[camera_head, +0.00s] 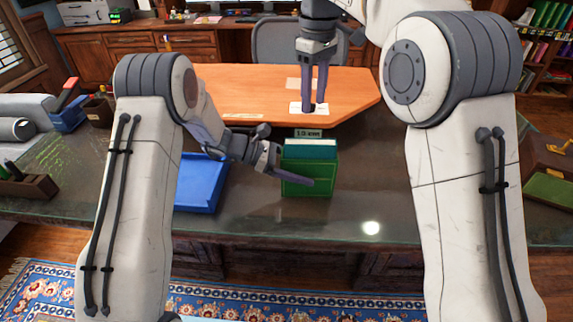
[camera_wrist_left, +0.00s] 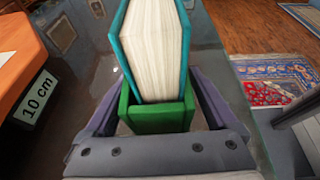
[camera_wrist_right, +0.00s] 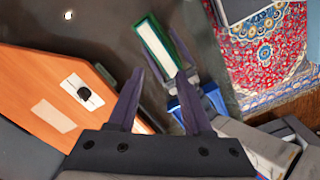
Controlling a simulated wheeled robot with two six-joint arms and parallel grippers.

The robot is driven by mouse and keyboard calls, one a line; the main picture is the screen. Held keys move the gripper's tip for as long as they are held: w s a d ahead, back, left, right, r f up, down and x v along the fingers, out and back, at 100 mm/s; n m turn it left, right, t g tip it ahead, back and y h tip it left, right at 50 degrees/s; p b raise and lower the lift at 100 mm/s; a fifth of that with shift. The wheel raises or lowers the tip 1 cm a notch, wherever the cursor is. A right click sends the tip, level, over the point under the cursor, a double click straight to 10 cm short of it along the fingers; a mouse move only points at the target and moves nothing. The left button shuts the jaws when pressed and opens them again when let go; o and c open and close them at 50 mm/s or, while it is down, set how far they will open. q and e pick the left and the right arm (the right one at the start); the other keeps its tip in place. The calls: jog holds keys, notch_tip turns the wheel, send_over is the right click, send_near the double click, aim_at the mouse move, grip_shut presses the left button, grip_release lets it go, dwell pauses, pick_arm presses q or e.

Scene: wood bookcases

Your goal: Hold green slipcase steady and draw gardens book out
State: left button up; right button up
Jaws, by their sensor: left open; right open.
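The green slipcase (camera_head: 308,185) stands on the dark glass-topped desk. The teal gardens book (camera_head: 310,148) sits in it, and its upper part and cream page block (camera_wrist_left: 155,48) show above the slipcase (camera_wrist_left: 158,119) in the left wrist view. My left gripper (camera_head: 290,181) is open, with one finger on each side of the slipcase; I cannot tell whether they touch it. My right gripper (camera_head: 315,107) is open and empty, above and behind the slipcase. In the right wrist view, the book (camera_wrist_right: 156,47) lies beyond its fingertips (camera_wrist_right: 158,88).
A blue tray (camera_head: 200,188) lies left of the slipcase, near my left arm. An orange wood panel (camera_head: 245,95) with a white card is behind it. A small "10 cm" sign (camera_head: 308,133) stands just behind the slipcase. The desk right of the slipcase is clear.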

aim_at(311, 141)
pick_arm(q)
grip_shut()
pick_arm(e)
jog(key=o, duration=0.3)
notch_tip(311, 141, down, 13)
jog(key=n, duration=0.8)
grip_shut()
dwell(1.5)
